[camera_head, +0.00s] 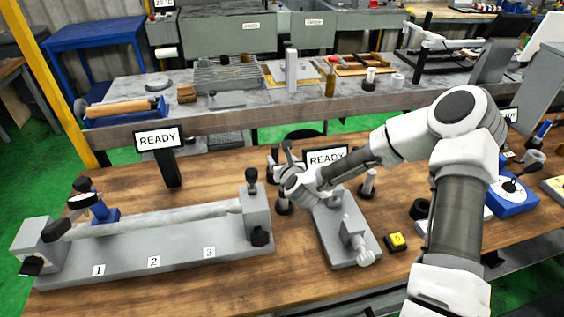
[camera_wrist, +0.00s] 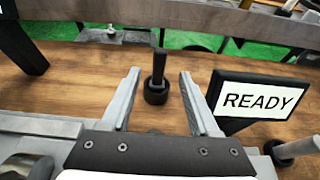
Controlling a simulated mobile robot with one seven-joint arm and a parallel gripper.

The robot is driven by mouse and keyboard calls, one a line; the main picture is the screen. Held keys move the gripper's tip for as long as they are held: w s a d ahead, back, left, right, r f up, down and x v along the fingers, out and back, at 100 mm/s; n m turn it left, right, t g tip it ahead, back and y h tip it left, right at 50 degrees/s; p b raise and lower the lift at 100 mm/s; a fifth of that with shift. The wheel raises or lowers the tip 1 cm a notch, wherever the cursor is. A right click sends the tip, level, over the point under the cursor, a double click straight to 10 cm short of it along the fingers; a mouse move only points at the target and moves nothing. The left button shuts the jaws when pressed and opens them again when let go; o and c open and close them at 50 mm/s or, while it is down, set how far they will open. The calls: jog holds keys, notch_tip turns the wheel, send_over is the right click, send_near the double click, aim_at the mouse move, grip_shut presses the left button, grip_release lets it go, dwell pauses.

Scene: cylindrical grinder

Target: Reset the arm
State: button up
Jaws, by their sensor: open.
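My gripper (camera_head: 287,160) is at the end of my arm, over the middle of the wooden bench, close to the small grey fixture (camera_head: 345,235). The wrist view shows my gripper (camera_wrist: 160,74) with its two fingers wide apart and touching nothing. A dark upright peg with a round black base (camera_wrist: 157,90) appears in the gap between the fingers. I cannot tell how far beyond the fingertips it stands. My arm reaches in from the right and is bent at the elbow.
A long grey grinder bed (camera_head: 160,250) marked 1, 2, 3 lies on the left. A READY sign (camera_head: 158,140) stands behind it; another READY sign (camera_wrist: 258,98) is close right of my gripper. A yellow button (camera_head: 397,241) and blue device (camera_head: 513,195) are right. Bare wood shows in front.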

jog(key=shift+v, duration=0.8)
